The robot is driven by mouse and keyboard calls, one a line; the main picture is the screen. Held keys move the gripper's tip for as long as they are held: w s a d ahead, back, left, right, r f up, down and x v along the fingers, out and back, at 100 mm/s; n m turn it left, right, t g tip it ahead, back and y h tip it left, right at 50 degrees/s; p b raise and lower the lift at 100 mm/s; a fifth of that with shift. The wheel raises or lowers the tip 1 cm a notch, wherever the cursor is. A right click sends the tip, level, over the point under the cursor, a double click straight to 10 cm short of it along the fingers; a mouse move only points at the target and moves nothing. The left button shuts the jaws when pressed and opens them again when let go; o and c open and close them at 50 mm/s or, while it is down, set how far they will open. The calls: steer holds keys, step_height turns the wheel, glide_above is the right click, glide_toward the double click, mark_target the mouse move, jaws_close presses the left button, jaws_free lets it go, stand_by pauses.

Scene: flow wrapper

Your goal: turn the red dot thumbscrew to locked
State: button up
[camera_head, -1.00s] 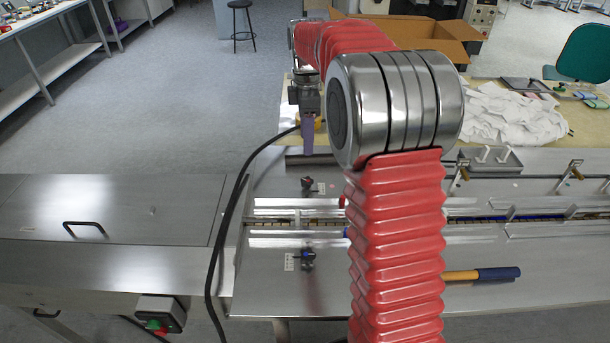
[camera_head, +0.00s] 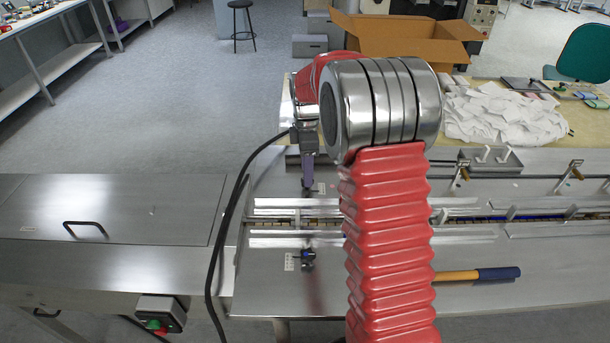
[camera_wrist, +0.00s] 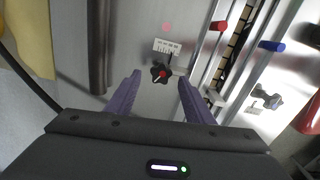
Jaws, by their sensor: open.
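The red dot thumbscrew (camera_wrist: 160,73) is a black lobed knob with a red mark, on the steel deck beside a white marked plate (camera_wrist: 167,46). My gripper (camera_wrist: 159,79) is open, its two purple fingers apart and empty. In the wrist view the thumbscrew appears between the fingertips, apart from both; how far beyond them it lies is unclear. In the head view my gripper (camera_head: 308,187) points down over that spot and hides the thumbscrew; part of the plate (camera_head: 321,187) shows beside it.
A second dark thumbscrew with a blue mark (camera_head: 308,257) sits nearer on the deck, across the guide rails (camera_head: 285,241). A red knob (camera_wrist: 219,25) and a blue knob (camera_wrist: 272,46) stand by the channel. A yellow-and-blue handled tool (camera_head: 480,275) lies at right. A black cable (camera_head: 228,215) hangs at left.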

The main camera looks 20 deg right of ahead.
steer(key=shift+f, duration=1.15)
steer(key=shift+c, duration=0.3)
steer(key=c, duration=0.9)
steer(key=shift+a, duration=0.2)
steer(key=shift+c, duration=0.4)
steer(key=shift+d, duration=0.15)
steer(key=shift+w+r, duration=0.1)
